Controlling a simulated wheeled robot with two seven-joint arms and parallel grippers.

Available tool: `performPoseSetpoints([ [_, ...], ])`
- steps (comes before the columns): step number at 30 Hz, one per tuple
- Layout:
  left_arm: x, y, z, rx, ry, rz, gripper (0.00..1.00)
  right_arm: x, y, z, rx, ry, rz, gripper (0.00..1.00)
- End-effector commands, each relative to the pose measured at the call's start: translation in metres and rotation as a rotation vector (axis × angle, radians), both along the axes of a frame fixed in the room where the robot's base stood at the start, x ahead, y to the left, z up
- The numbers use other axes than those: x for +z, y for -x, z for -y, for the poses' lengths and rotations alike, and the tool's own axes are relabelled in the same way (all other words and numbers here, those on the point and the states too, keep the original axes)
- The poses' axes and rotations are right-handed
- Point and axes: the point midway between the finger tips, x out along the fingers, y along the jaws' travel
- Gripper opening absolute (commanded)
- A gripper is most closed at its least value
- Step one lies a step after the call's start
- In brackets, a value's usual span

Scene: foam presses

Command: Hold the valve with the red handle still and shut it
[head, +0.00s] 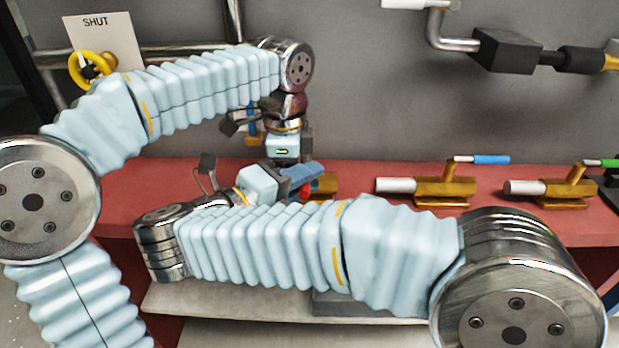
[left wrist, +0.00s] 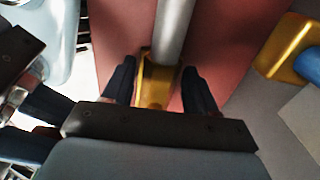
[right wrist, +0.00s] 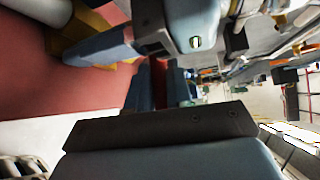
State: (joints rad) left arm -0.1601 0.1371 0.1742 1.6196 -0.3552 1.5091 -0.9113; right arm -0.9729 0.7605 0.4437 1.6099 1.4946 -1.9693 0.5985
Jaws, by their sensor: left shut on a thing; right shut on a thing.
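The red-handled valve has a brass body (head: 326,184) on the red bench, largely hidden behind my grippers in the head view. Its red handle (head: 306,189) shows only as a small patch there. My left gripper comes down from above; in the left wrist view its fingers (left wrist: 158,88) are shut on either side of the brass body (left wrist: 154,88), below a grey pipe. My right gripper (head: 295,180) points right in the head view. In the right wrist view its fingers (right wrist: 160,90) are shut on the red handle (right wrist: 158,80). The handle's angle is hard to tell.
Valves with a blue handle (head: 491,159) and a green handle (head: 608,163) stand right on the bench (head: 400,165). A yellow handwheel (head: 92,70) and a SHUT sign (head: 105,38) are back left. My two hands are very close together.

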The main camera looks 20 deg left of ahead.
Motion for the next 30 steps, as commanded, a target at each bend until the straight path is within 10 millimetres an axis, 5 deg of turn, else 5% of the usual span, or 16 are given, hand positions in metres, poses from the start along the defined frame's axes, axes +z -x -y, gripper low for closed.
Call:
performPoseSetpoints([
  [16, 0.0006, 0.0028, 0.0041, -0.009, 0.005, -0.007, 0.09, -0.002, -0.0013, -0.0025, -0.019, 0.0, -0.002, 0.0],
  [17, 0.0006, 0.0029, 0.0042, -0.009, 0.005, -0.007, 0.09, -0.002, -0.0013, -0.0025, -0.019, 0.0, -0.002, 0.23],
  [20, 0.0005, 0.0024, 0.0034, -0.008, 0.004, -0.005, 0.09, -0.0018, -0.0011, -0.0022, -0.02, 0.0, -0.001, 0.39],
  [30, 0.0003, 0.001, 0.0012, -0.003, 0.002, -0.003, 0.09, -0.0006, -0.0001, -0.0017, -0.021, 0.0, 0.0, 0.41],
])
